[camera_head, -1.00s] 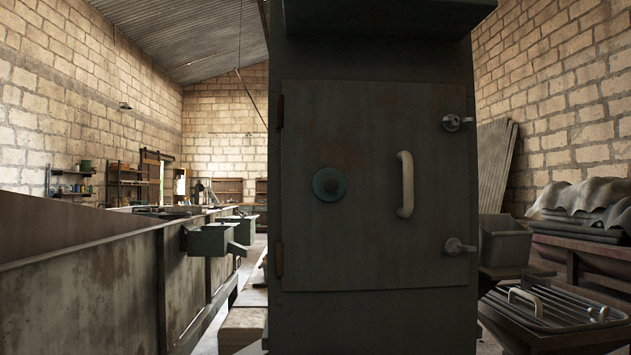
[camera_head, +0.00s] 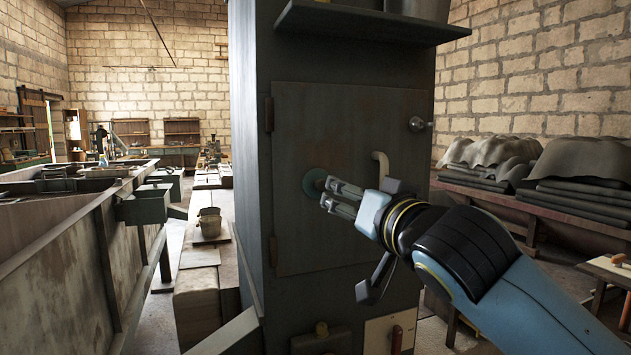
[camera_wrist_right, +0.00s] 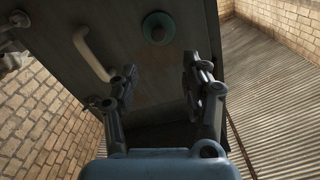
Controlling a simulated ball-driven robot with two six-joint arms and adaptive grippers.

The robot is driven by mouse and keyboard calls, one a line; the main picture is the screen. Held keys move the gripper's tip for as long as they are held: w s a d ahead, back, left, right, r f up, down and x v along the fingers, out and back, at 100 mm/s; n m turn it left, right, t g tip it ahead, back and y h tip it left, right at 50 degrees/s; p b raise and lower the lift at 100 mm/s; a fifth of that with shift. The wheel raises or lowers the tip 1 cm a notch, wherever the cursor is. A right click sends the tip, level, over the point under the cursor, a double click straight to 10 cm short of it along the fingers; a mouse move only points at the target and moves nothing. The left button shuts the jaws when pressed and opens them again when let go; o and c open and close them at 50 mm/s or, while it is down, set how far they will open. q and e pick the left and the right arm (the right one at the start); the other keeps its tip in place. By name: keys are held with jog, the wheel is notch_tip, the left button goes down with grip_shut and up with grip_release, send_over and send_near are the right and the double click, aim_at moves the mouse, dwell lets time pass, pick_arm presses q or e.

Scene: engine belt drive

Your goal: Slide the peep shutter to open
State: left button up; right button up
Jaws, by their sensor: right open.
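The peep shutter is a round teal disc (camera_head: 315,183) on the dark metal door (camera_head: 330,110) of a tall cabinet. In the head view my right gripper (camera_head: 330,194) reaches in from the right, its fingertips beside the disc and partly overlapping it. In the right wrist view the whole disc (camera_wrist_right: 158,28) shows, with a darker round centre, beyond the fingertips. My right gripper (camera_wrist_right: 158,75) is open, with nothing between its fingers. Whether a fingertip touches the disc, I cannot tell. My left gripper is not in view.
A pale curved door handle (camera_head: 381,163) is just behind my right wrist; it also shows in the wrist view (camera_wrist_right: 90,52). A latch (camera_head: 419,124) sits at the door's upper right. A shelf ledge (camera_head: 370,25) juts out above the door. A long metal trough (camera_head: 70,250) stands at the left.

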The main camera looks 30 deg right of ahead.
aim_at(323, 185)
jog(key=p+x, duration=0.2)
jog(key=x, duration=0.8)
jog(key=shift+w+f+p, duration=0.1)
jog(key=shift+w+p, duration=0.2)
jog(key=shift+w, duration=0.05)
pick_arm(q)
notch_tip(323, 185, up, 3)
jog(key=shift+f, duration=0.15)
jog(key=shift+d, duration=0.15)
pick_arm(e)
jog(key=shift+c, duration=0.4)
jog(key=c, duration=0.4)
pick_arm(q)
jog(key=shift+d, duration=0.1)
pick_arm(e)
grip_shut()
